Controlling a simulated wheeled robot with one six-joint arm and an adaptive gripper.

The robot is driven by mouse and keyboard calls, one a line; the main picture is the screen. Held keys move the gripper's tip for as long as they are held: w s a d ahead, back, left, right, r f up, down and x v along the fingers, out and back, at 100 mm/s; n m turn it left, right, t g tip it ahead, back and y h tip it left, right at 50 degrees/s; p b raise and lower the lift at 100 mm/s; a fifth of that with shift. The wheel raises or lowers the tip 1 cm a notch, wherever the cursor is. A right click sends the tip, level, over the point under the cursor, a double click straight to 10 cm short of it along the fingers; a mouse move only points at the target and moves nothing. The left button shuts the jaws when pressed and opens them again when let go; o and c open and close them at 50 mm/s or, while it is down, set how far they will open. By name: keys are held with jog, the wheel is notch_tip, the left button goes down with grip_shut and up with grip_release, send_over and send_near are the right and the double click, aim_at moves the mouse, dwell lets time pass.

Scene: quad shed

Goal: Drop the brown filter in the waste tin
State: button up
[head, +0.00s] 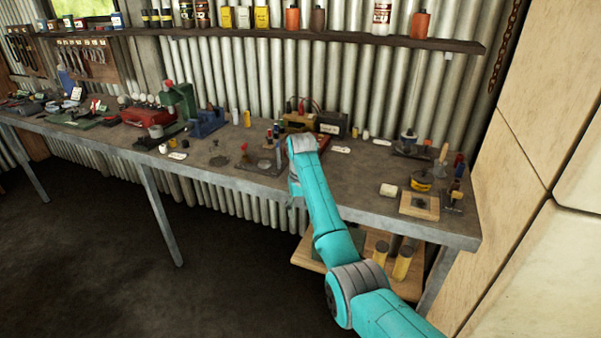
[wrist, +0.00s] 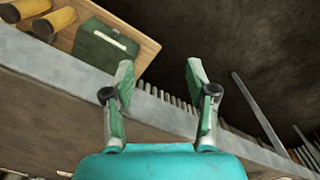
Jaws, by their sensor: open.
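My gripper (wrist: 160,80) is open, with nothing between its two fingers in the wrist view. It hangs by the bench's front edge; in the head view my arm hides it. I cannot pick out a brown filter for certain; small brown and dark pieces (head: 244,150) stand on the bench left of my arm, too small to tell. I cannot surely name the waste tin either. A round yellow tin (head: 421,183) stands at the right end of the bench, beside a square wooden board (head: 419,205).
The long grey bench (head: 350,195) is crowded at the back and left. A lower wooden shelf (head: 310,262) carries yellow-brown cylinders (head: 403,263) and a green box (wrist: 105,52). A wall shelf (head: 345,38) holds bottles. Pale panels (head: 535,150) close the right side. Dark floor lies clear in front.

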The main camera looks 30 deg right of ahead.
jog(key=s+a+f, duration=0.4)
jog(key=a+f, duration=0.1)
jog(key=f, duration=0.3)
jog(key=shift+a+f+n, duration=0.15)
jog(key=shift+n, duration=0.15)
